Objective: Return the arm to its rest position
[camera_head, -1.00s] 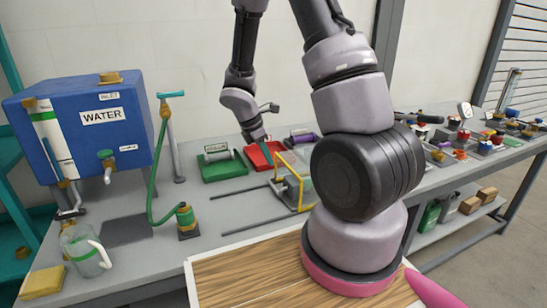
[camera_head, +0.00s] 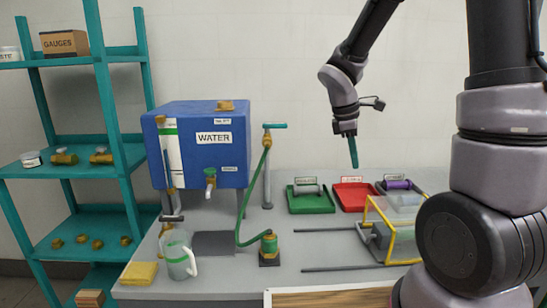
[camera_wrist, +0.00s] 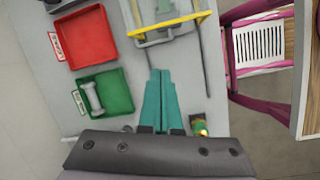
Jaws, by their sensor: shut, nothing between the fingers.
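My gripper (camera_head: 353,152) is shut and empty, its teal fingers pointing down in the air above the bench, over the area of the red tray (camera_head: 341,198). In the wrist view the closed fingers (camera_wrist: 161,78) lie side by side with nothing between them. My arm rises out of the top of the head view and its base stands at the right. The red tray (camera_wrist: 76,40) and the green tray (camera_wrist: 115,98) show left of the fingers in the wrist view.
The green tray (camera_head: 324,204) holds a grey cylinder. A yellow-framed guard (camera_head: 386,248) stands on the bench (camera_head: 330,233). A blue water tank (camera_head: 187,127), a jug (camera_head: 185,265) and a yellow sponge (camera_head: 140,273) are left. Teal shelves (camera_head: 92,156) stand far left.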

